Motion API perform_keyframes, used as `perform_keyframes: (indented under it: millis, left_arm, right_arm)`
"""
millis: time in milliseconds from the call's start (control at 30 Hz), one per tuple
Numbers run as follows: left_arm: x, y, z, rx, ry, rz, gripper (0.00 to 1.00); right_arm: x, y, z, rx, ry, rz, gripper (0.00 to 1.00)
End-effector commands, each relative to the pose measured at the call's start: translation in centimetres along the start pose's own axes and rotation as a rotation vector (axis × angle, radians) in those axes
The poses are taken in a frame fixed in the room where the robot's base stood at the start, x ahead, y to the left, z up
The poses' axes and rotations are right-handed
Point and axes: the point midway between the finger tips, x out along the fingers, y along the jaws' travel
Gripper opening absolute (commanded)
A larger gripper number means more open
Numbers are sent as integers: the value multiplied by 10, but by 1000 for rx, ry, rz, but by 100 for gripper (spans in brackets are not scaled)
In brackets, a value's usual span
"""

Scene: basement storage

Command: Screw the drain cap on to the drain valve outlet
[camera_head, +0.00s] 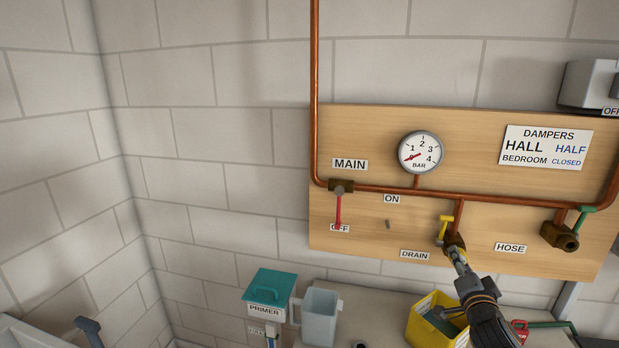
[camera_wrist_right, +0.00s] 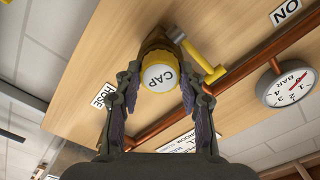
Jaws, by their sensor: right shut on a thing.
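The drain cap (camera_wrist_right: 159,78), yellow with a white face marked CAP, shows in the wrist view between the fingers of my right gripper (camera_wrist_right: 158,88). The gripper is shut on it. The cap sits in line with the brass drain valve outlet (camera_wrist_right: 158,42), apparently against it; how far it is threaded is hidden. In the head view my right gripper (camera_head: 459,260) is at the drain valve (camera_head: 454,243), below its yellow lever (camera_head: 446,226), and largely hides the cap. My left gripper is not in view.
A wooden board (camera_head: 375,240) carries copper pipe, a pressure gauge (camera_head: 421,153), the red MAIN lever (camera_head: 339,209) and a brass HOSE valve (camera_head: 560,236). Below stand a yellow bin (camera_head: 424,322), a grey jug (camera_head: 319,318) and a teal-lidded PRIMER box (camera_head: 268,287).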

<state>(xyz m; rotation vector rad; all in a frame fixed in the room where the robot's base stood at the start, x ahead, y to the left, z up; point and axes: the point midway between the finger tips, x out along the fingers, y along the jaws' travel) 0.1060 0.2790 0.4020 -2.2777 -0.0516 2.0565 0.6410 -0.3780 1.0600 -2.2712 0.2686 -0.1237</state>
Motion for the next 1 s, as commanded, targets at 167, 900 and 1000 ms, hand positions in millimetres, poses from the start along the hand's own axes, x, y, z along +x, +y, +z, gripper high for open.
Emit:
perform_keyframes:
  millis: [167, 900, 1000]
  left_arm:
    - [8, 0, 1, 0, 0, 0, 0]
    - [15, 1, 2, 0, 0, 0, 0]
    - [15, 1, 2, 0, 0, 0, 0]
  right_arm:
    - [1, -5, -3, 71, 6, -13, 0]
    - [0, -4, -3, 188, 4, -9, 64]
    - [0, -3, -2, 188, 3, -6, 66]
